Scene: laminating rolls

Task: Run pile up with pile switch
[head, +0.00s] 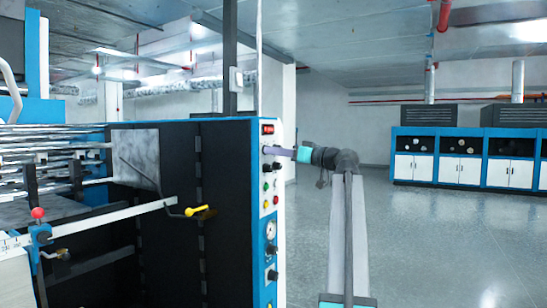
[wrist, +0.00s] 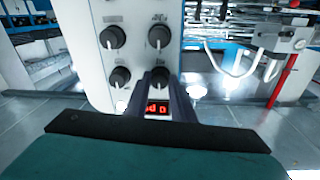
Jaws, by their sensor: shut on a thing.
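The machine's control panel (head: 269,210) is a white and blue strip on the end of the black machine body. In the wrist view the panel (wrist: 105,60) shows several black knobs with labels too small to read surely. My gripper (wrist: 163,84) is shut on the lower right knob (wrist: 158,73), directly beside the lit red display (wrist: 157,107). The fingers hide part of this knob, so its setting cannot be told. In the head view my gripper (head: 268,150) reaches the panel from the right, just below the red display (head: 267,129).
Another black knob (wrist: 120,76) sits close to the left of the held one. A yellow-handled lever (head: 200,211) and a red-knobbed bracket (head: 39,213) stand on the machine's left side. Open grey floor (head: 430,240) lies right, with blue cabinets (head: 455,145) behind.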

